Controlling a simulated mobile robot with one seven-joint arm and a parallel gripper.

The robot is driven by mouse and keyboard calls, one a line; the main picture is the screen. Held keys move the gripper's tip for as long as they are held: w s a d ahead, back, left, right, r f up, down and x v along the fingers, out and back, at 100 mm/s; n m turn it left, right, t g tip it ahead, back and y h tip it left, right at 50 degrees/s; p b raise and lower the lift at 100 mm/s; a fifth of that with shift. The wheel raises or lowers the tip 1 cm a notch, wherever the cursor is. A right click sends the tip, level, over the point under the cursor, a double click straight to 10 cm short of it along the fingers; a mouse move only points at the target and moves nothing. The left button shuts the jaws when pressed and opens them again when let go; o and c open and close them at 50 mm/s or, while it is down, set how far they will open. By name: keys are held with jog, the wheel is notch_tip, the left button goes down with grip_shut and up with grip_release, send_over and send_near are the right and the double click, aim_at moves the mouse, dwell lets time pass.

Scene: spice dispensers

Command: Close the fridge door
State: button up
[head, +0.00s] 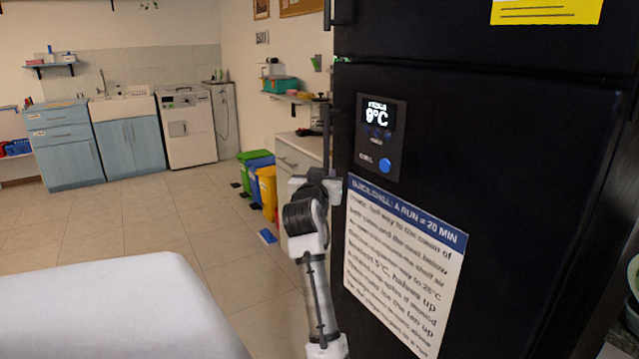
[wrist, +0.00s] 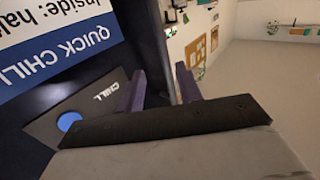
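The fridge door (head: 500,170) is the large black panel on the right of the head view, with a lit "9°C" display (head: 378,115), a blue button (head: 385,165) and a printed sign (head: 400,255). A dark vertical handle (head: 326,125) runs along its left edge. I cannot tell how far the door stands open. My gripper is at this left edge, its fingers not clearly visible in the head view. In the wrist view, my gripper (wrist: 160,88) has two purple fingers apart, with the dark door edge (wrist: 150,40) appearing between them. Contact is unclear.
A separate upper black door (head: 480,30) is above. Green, blue and yellow bins (head: 262,185) and a white counter (head: 300,150) stand left of the fridge. A white surface (head: 120,310) fills the lower left.

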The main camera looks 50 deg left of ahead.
jog(key=shift+v, duration=1.05)
jog(key=shift+a, duration=0.1)
